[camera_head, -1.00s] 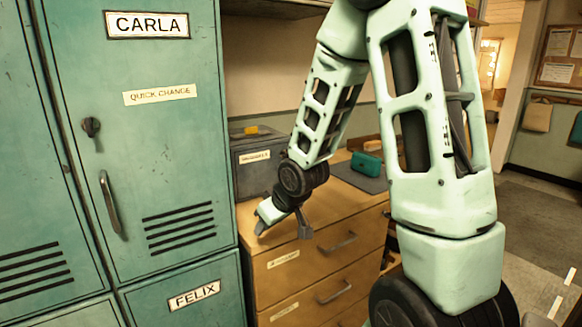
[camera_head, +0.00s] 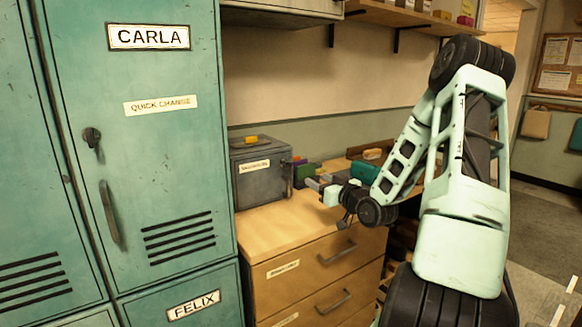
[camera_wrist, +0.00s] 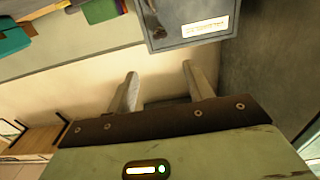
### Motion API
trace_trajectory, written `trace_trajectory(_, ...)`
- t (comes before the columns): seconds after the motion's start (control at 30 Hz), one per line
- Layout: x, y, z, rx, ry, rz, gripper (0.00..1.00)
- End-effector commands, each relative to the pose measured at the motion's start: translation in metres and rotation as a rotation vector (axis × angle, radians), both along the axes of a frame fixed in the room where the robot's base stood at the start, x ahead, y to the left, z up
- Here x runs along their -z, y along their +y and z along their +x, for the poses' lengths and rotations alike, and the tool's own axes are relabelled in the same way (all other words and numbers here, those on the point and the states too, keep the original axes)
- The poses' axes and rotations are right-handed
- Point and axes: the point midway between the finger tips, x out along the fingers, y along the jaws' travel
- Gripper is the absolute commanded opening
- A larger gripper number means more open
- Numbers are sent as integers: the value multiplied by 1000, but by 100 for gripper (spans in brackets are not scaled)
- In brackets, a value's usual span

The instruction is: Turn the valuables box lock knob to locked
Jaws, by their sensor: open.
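The valuables box (camera_head: 250,185) is a dark grey metal box with a white label, on the wooden counter against the locker. In the wrist view its front (camera_wrist: 205,8) shows at the top with the label. A dark knob (camera_wrist: 155,30) is on that front, left of the label; which way it is turned is too small to tell. My gripper (camera_head: 312,184) is to the right of the box in the head view. In the wrist view my gripper (camera_wrist: 162,78) has its two fingers spread with nothing between them, apart from the knob.
The teal locker (camera_head: 150,75) stands at the left, beside the box. A yellow item (camera_head: 251,139) lies on the box. A teal pouch (camera_head: 364,172) and several small coloured items are behind my gripper. Drawers (camera_head: 315,265) are below; the counter (camera_head: 275,222) before the box is clear.

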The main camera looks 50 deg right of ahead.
Motion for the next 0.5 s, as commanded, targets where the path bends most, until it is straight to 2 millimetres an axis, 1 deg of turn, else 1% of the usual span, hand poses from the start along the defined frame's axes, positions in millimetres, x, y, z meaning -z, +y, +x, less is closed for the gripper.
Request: trace_trajectory(0.5, -1, -23, 103, -2, 0, 3, 52)
